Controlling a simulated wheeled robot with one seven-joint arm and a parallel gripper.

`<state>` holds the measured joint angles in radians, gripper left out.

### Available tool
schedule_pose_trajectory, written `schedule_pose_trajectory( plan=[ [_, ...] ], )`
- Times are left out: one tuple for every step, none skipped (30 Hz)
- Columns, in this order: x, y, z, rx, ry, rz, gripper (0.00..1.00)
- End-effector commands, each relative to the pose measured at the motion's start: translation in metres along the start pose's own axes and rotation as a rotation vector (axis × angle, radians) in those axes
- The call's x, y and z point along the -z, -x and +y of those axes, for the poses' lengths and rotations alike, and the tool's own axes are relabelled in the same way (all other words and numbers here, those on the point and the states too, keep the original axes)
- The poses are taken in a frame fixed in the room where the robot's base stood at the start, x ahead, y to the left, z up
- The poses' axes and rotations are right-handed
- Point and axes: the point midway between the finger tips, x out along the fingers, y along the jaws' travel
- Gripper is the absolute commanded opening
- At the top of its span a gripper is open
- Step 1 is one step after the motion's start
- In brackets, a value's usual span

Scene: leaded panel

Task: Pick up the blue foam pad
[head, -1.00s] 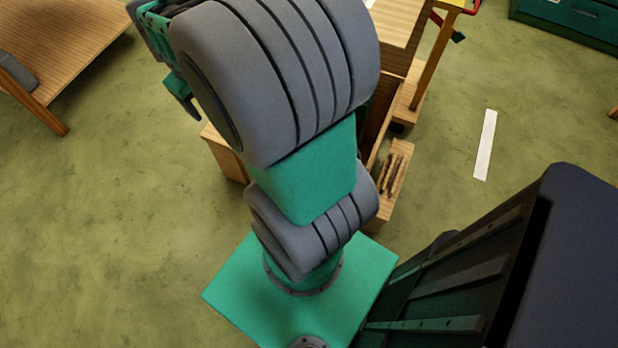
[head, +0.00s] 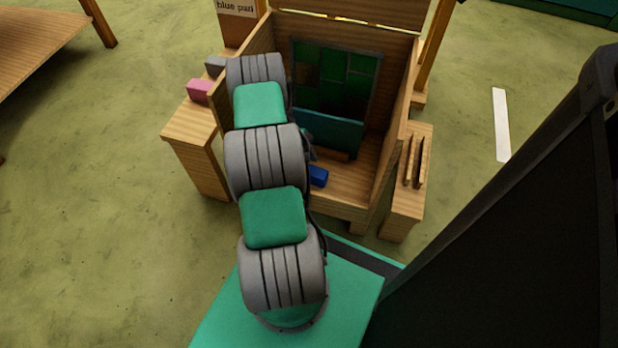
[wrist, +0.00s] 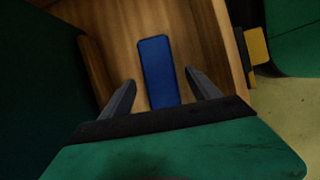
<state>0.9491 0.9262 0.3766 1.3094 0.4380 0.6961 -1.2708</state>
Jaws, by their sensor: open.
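The blue foam pad is a small dark blue block (head: 318,176). In the head view it lies on the wooden floor of an open-fronted box, near its front edge and partly hidden by my arm. In the wrist view the blue pad (wrist: 158,70) lies lengthwise ahead of my gripper (wrist: 158,78). The two grey fingers stand apart, one to each side of the pad's near end, and nothing is held. I cannot tell whether they touch it. My gripper is mostly hidden behind my arm in the head view.
The wooden box (head: 394,134) has side walls and a leaded green panel (head: 337,80) at its back. A left side ledge (head: 191,126) carries a pink block (head: 199,91) and a grey block (head: 215,66). A right ledge (head: 401,205) holds thin sticks. A label reads "blue pad".

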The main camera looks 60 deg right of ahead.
Motion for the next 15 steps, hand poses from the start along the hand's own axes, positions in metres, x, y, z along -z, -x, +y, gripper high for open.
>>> schedule_pose_trajectory(
  plan=[
    [0.002, -0.011, 0.0, 0.001, -0.001, 0.0, 0.71],
    [0.003, -0.017, 0.0, 0.001, 0.0, 0.0, 0.71],
    [0.005, -0.026, -0.001, 0.001, 0.0, -0.001, 0.71],
    [0.006, -0.032, -0.001, 0.002, 0.0, -0.001, 0.71],
    [0.005, -0.037, -0.001, 0.002, 0.0, -0.001, 0.71],
    [0.005, -0.042, -0.001, 0.001, 0.0, -0.001, 0.71],
    [0.005, -0.045, -0.001, 0.0, 0.0, 0.0, 0.71],
    [0.005, -0.047, 0.0, -0.001, 0.0, 0.0, 0.71],
    [0.004, -0.047, 0.0, -0.002, 0.0, 0.001, 0.71],
    [0.004, -0.046, 0.0, -0.002, 0.001, 0.001, 0.71],
    [0.004, -0.045, 0.0, -0.003, 0.001, 0.001, 0.71],
    [0.004, -0.045, 0.0, -0.003, 0.002, 0.001, 0.71],
    [0.004, -0.045, -0.001, -0.003, 0.002, 0.001, 0.71],
    [0.005, -0.045, -0.001, -0.003, 0.003, 0.001, 0.71],
    [0.005, -0.044, -0.001, -0.003, 0.004, 0.001, 0.68]
  ],
)
